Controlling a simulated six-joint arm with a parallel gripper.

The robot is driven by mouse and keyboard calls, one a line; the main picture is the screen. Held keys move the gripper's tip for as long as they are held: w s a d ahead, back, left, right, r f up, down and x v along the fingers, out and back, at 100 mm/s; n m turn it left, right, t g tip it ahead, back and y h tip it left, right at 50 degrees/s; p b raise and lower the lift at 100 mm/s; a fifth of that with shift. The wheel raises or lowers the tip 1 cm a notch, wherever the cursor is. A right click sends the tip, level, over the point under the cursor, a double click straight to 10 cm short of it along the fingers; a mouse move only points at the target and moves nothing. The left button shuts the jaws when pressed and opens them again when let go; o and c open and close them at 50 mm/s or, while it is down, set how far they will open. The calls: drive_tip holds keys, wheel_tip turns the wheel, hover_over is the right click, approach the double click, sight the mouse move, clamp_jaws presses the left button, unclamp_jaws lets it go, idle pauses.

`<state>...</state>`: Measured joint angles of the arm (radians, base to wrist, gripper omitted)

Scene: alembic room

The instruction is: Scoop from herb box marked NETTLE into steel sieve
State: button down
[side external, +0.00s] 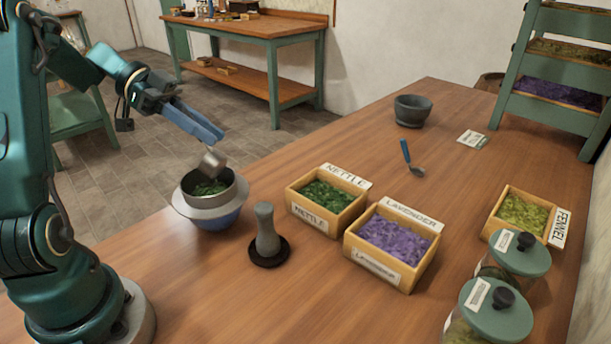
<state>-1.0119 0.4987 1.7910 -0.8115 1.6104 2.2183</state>
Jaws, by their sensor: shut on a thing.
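My gripper (215,137) is shut on a small metal scoop (211,163). The scoop is tilted over the steel sieve (232,190), its lower end near or just inside the rim; I cannot tell whether they touch. Green leaf bits (208,188) lie in the sieve. The sieve sits in a pale-rimmed blue bowl (222,220). The wooden herb box marked NETTLE (309,221) stands to the right of the sieve and holds dark green leaves (330,196). The inside of the scoop is not clearly visible.
A stone pestle (266,235) stands on a black disc between sieve and boxes. Bare tabletop lies behind the NETTLE box.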

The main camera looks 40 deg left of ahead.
drive_tip(key=shift+r+g+y, duration=0.3)
drive_tip(key=shift+r+y, duration=0.1)
drive_tip(key=shift+y, duration=0.5)
drive_tip(key=y, duration=0.2)
drive_tip(key=r+g+y, duration=0.1)
drive_tip(key=y, duration=0.1)
drive_tip(key=shift+w+d+m, duration=0.1)
drive_tip(key=shift+d+m, duration=0.05)
drive_tip(key=shift+m, duration=0.15)
drive_tip(key=y, duration=0.1)
drive_tip(key=g+y, duration=0.1)
drive_tip(key=y, duration=0.3)
drive_tip(key=shift+r+g, duration=0.25)
drive_tip(key=shift+g, duration=0.15)
drive_tip(key=shift+y, duration=0.6)
